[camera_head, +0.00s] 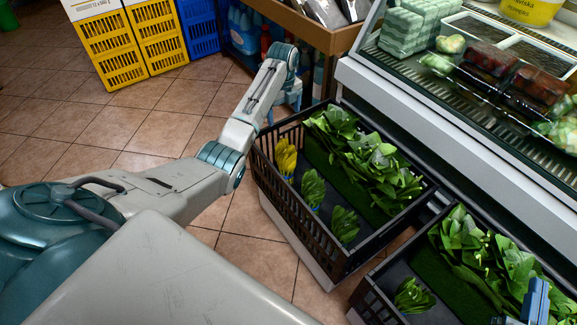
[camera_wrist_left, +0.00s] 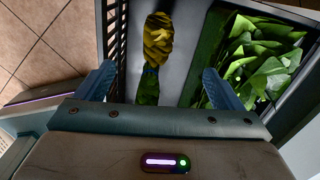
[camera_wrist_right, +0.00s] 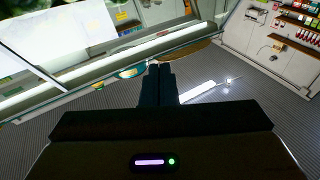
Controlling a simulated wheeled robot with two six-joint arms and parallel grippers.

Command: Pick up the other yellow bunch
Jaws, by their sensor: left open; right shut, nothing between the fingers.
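One yellow bunch (camera_head: 285,157) lies in the far left corner of the left black crate (camera_head: 283,211). In the left wrist view, the yellow bunch (camera_wrist_left: 158,38) has a blue band and a green lower part. My left gripper (camera_wrist_left: 160,82) is open, with the bunch seen between and beyond its two fingers, apart from both. In the head view, the left gripper is partly hidden behind its arm near the crate's far end. My right gripper (camera_wrist_right: 157,84) is shut and empty; its blue fingers also show in the head view (camera_head: 536,300) at the lower right.
Green bunches (camera_head: 344,224) lie in the same row, with leafy greens (camera_head: 365,155) beyond a green divider. A second black crate (camera_head: 372,303) stands nearer on the right. A glass display case (camera_head: 440,125) borders the crates. Tiled floor (camera_head: 100,130) lies open at the left.

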